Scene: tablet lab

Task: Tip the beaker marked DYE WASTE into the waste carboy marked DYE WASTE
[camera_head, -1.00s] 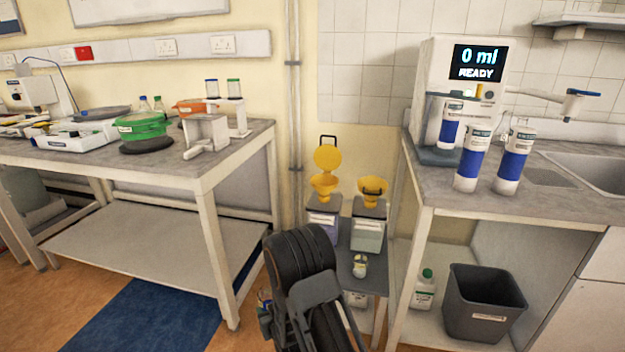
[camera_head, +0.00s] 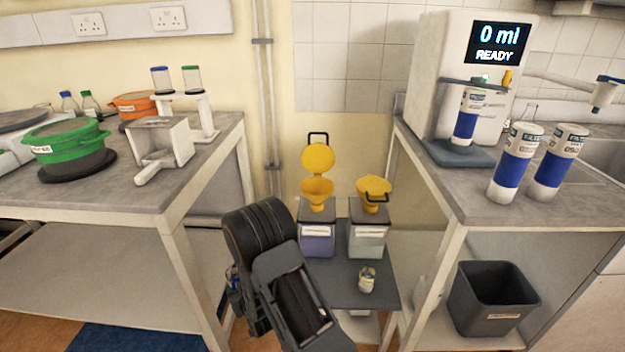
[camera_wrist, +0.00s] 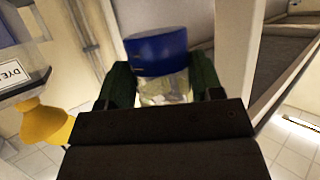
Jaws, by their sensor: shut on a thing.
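My gripper (camera_wrist: 165,92) is shut on a clear beaker (camera_wrist: 165,90) with a blue upper part, seen between the jaws in the wrist view; its marking is not readable. In the head view my arm mostly hides it. Two waste carboys stand on a low grey stand: a purple-filled one (camera_head: 317,244) with its yellow funnel (camera_head: 317,190) uncovered and lid (camera_head: 318,157) raised, and a pale green one (camera_head: 367,245) whose yellow funnel (camera_head: 374,188) looks covered. In the wrist view, a label (camera_wrist: 14,72) starting "DYE" shows at the left edge, near a yellow funnel (camera_wrist: 45,122).
A small labelled container (camera_head: 367,279) stands on the low stand (camera_head: 338,290) in front of the carboys. The left bench (camera_head: 205,178) and right bench (camera_head: 440,190) flank the gap. A dark bin (camera_head: 490,300) sits under the right bench.

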